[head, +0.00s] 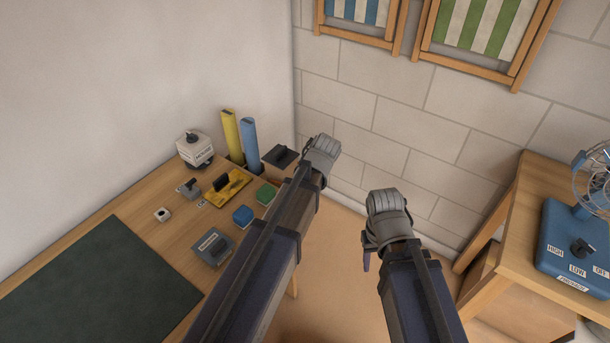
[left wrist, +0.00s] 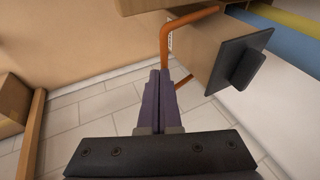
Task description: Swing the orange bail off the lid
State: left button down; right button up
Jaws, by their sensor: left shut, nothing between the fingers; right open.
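The box (left wrist: 205,45) is tan with a dark lid (left wrist: 241,62) that has a raised grip, at the upper right of the left wrist view. The dark lid also shows in the head view (head: 280,156), left of my left wrist. The orange bail (left wrist: 165,45) stands out from the side of the box, clear of the lid's face. My left gripper (left wrist: 160,74) is shut and empty, its fingertips close beside the bail; I cannot tell if they touch. The head view hides the bail and these fingers behind my left arm. My right gripper (head: 367,255) is open and empty, away from the box.
The wooden desk (head: 120,205) carries a dark mat (head: 95,280), a white device (head: 194,148), yellow (head: 231,135) and blue (head: 250,145) upright pieces and several small blocks. A blue-based fan (head: 570,250) stands on a wooden table at the right. Open floor lies between.

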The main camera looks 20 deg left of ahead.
pick_arm(q)
jog(key=shift+s+d+f, duration=0.15)
jog(key=shift+d+f, duration=0.1)
jog(key=shift+f, duration=0.35)
pick_arm(e)
jog(key=shift+f, duration=0.65)
pick_arm(q)
jog(key=shift+r, duration=0.1)
pick_arm(e)
jog(key=shift+r, duration=0.1)
pick_arm(q)
jog(key=shift+r+p, duration=0.6)
jog(key=shift+r, duration=0.1)
pick_arm(e)
jog(key=shift+r, duration=0.75)
pick_arm(q)
jog(key=shift+r, duration=0.1)
